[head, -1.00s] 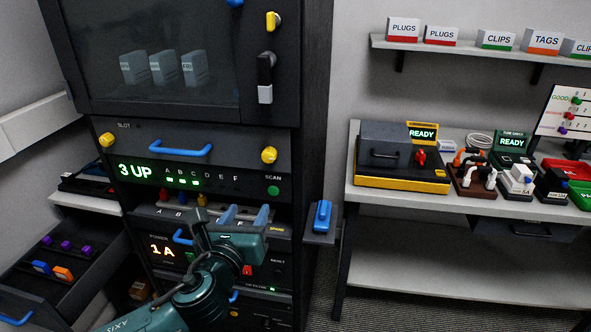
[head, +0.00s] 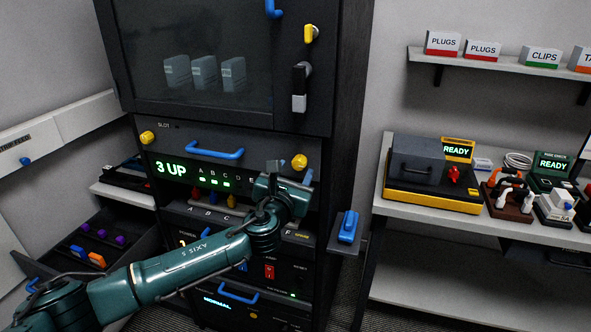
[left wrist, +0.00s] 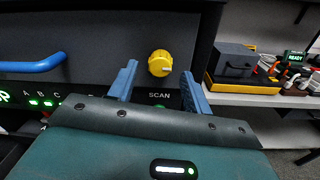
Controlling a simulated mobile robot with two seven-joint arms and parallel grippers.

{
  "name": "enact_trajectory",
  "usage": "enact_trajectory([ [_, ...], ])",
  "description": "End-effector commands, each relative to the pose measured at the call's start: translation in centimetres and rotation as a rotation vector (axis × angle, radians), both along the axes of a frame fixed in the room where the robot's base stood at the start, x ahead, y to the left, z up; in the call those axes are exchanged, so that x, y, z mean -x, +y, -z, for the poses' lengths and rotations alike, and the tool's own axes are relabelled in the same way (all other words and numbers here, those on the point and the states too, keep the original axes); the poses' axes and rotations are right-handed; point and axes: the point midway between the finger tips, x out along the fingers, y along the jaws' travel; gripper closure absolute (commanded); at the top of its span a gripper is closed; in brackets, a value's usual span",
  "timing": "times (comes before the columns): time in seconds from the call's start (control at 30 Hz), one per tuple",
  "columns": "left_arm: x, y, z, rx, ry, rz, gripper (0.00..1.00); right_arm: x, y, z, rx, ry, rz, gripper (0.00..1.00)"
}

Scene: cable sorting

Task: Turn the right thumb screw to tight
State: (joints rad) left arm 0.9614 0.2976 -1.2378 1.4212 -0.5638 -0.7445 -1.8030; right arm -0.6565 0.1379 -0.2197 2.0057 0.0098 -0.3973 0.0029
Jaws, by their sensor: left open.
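The right thumb screw (head: 299,162) is a yellow knob at the right end of the rack's slot panel. In the left wrist view, the right thumb screw (left wrist: 160,63) shows a pale mark on its right side. My left gripper (head: 290,178) is just below and in front of it. In the left wrist view, the blue fingers of my left gripper (left wrist: 158,85) are apart and empty, with the screw between and beyond their tips. I cannot tell the exact gap to it. The left thumb screw (head: 147,137) is yellow too. My right gripper is not in view.
A blue handle (head: 214,149) runs across the slot panel between the screws. A green display reading 3 UP (head: 171,169) is below it. A small side shelf holds a blue item (head: 348,227). A bench (head: 420,209) with devices stands at the right.

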Motion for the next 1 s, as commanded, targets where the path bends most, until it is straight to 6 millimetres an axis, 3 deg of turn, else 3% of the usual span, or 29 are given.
enact_trajectory([
  [0.2,-1.4,-0.4,0.0,0.001,0.0,0.001,0.51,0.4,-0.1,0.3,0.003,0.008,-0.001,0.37],
  [0.5,-1.5,-0.4,0.0,0.001,0.0,0.001,0.51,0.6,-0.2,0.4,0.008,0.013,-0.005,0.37],
  [1.0,-1.5,-0.4,0.1,0.001,0.001,0.001,0.91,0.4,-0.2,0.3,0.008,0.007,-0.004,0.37],
])
